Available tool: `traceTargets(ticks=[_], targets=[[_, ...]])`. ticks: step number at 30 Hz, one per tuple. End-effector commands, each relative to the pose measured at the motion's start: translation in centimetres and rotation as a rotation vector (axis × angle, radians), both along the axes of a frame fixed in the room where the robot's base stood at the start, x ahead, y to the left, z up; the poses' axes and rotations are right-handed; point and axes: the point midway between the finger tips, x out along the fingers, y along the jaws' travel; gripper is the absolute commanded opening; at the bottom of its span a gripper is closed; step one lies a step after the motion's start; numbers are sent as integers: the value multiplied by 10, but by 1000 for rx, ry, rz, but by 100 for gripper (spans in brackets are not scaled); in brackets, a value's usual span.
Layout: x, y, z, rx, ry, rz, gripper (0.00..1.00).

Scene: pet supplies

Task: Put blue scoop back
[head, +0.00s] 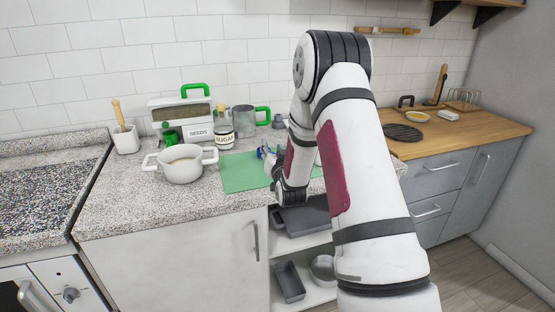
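A small blue item (261,152), which looks like the blue scoop, shows at the back of the green mat (236,176) on the speckled counter. My gripper (271,164) is low over the mat, right at the blue item. My arm hides most of the gripper and part of the item. I cannot tell whether the fingers touch or hold it. A white seeds bin (197,132) with a green handle stands against the wall behind, left of the mat.
A white pot (181,166) stands left of the mat. A sugar jar (223,128), a grey metal cup (244,121) with a green handle and a green object (170,134) stand near the bin. A utensil holder (125,139) is further left. Open shelves (304,243) hold pans below.

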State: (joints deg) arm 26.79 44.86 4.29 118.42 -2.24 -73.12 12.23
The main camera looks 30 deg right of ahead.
Motion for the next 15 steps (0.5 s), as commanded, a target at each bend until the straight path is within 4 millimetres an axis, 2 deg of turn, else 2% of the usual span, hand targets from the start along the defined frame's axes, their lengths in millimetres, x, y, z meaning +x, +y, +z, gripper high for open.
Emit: traceTargets(ticks=[1,6,10,15], targets=[[-12,5,0,1,2,1,37],[-44,18,0,1,2,1,37],[-62,25,0,0,1,0,37],[-75,30,1,0,1,1,37]])
